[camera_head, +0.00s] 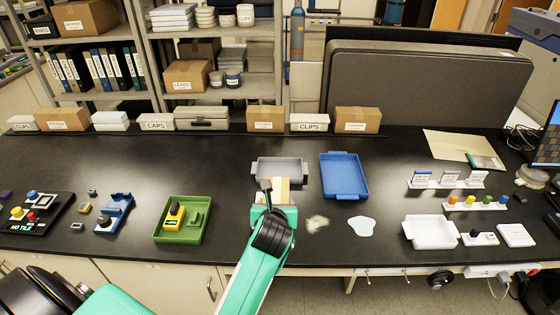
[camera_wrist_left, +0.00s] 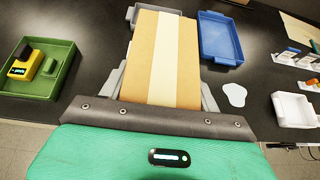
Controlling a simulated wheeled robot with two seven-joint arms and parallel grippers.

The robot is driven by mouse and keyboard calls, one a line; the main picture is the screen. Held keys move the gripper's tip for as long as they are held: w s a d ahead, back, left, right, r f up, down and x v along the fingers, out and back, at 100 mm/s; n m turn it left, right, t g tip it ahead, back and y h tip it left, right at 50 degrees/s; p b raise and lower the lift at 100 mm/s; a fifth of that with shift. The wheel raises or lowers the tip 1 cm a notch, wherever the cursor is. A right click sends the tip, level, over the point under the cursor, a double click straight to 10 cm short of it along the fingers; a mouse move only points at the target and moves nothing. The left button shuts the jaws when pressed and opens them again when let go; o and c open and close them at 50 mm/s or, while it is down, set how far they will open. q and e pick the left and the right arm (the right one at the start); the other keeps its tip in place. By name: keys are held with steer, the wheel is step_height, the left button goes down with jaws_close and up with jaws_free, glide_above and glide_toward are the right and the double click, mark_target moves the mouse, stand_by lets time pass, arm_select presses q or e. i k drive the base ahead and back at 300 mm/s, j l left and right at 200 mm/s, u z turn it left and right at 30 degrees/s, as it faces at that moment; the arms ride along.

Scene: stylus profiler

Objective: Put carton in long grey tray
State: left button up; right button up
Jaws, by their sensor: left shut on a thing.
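The carton (camera_head: 279,187) is a brown box with a pale stripe of tape. My left gripper (camera_head: 272,197) is shut on it, and the carton (camera_wrist_left: 155,60) fills the middle of the left wrist view between the two grey fingers. The long grey tray (camera_head: 291,166) lies on the black bench just beyond the gripper in the head view. The carton and gripper hide part of the tray's near side. In the left wrist view only a corner of the tray (camera_wrist_left: 133,13) shows past the carton's far end. My right gripper is in neither view.
A blue tray (camera_head: 345,177) lies right of the grey tray. A green tray (camera_head: 181,219) with a yellow device stands to the left. A white tray (camera_head: 431,232) is at the right. A pale puddle (camera_head: 361,226) and a powdery patch (camera_head: 317,223) lie near the gripper. Boxes line the back edge.

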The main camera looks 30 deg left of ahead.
mark_target(279, 173)
steer(key=i+j, duration=0.4)
steer(key=i, duration=0.15)
steer(key=i+j, duration=0.4)
steer(key=i, duration=0.2)
